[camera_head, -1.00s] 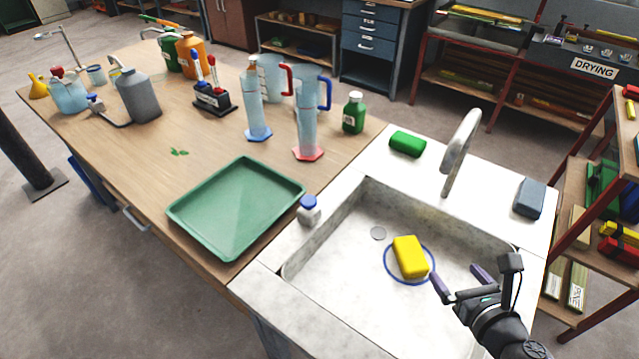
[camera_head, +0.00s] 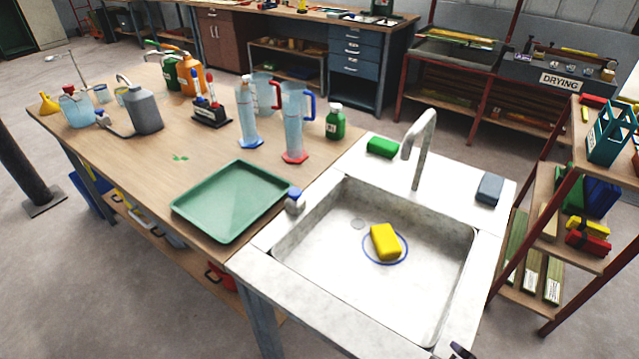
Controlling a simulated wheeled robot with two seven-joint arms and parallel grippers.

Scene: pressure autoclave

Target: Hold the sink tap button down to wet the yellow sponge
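The yellow sponge (camera_head: 385,242) lies on the floor of the sink (camera_head: 330,290), inside a thin blue ring mark. The grey tap (camera_head: 420,150) stands behind the basin, its spout bent over at the top. I cannot make out a separate button on the tap. Only a small dark tip of my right gripper (camera_head: 461,351) shows at the bottom edge, near the sink's front right corner. It is apart from the sponge, and whether it is open is hidden. My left gripper is out of view.
A green block (camera_head: 383,147) and a blue-grey block (camera_head: 489,188) lie on the back rim, either side of the tap. A small blue-capped bottle (camera_head: 294,201) stands by the sink's left rim, beside a green tray (camera_head: 232,200). A rack (camera_head: 560,220) stands to the right.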

